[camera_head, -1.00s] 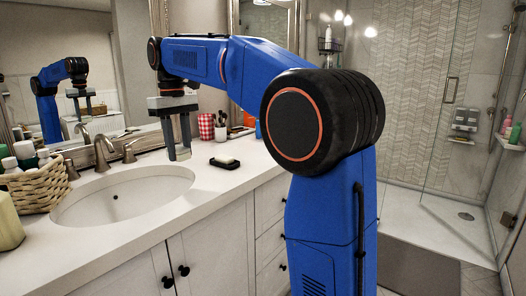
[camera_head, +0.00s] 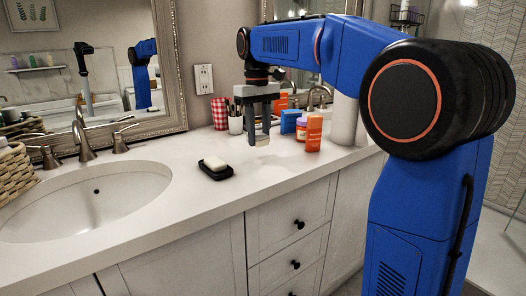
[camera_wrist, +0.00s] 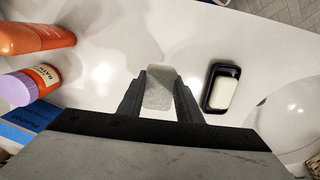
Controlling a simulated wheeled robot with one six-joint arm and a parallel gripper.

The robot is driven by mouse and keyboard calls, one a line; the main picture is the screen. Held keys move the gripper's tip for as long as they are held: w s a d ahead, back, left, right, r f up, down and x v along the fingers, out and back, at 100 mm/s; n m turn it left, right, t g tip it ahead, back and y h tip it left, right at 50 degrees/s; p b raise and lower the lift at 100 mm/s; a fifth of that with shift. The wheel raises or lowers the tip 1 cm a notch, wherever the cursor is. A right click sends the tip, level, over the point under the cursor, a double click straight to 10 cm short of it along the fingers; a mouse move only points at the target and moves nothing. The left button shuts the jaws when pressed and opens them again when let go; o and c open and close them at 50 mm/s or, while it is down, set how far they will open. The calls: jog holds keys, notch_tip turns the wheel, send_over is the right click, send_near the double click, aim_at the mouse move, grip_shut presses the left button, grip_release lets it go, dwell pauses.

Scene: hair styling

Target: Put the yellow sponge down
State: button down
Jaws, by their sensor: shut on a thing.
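My gripper (camera_head: 260,140) is shut on the sponge (camera_head: 262,141), a small pale block with only a faint yellow tint. In the wrist view the sponge (camera_wrist: 158,90) sits between the two dark fingers of my gripper (camera_wrist: 159,97) and looks greyish white. The fingers point down over the white counter (camera_head: 285,175), right of the soap dish. The sponge appears to be above the counter, but the exact gap is hard to tell. Its upper part is hidden by the fingers.
A black soap dish (camera_head: 218,175) with a white bar of soap (camera_head: 215,163) lies left of my gripper. An orange bottle (camera_head: 314,132) and an orange jar with a lilac lid (camera_wrist: 28,86) stand close right. A sink (camera_head: 85,205) is left. The front counter is clear.

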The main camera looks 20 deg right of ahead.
aim_at(260, 161)
jog(key=shift+d+f, duration=0.25)
jog(key=shift+f, duration=2.45)
jog(key=shift+f, duration=0.35)
jog(key=c, duration=1.3)
grip_release()
jog(key=shift+a+f, duration=0.1)
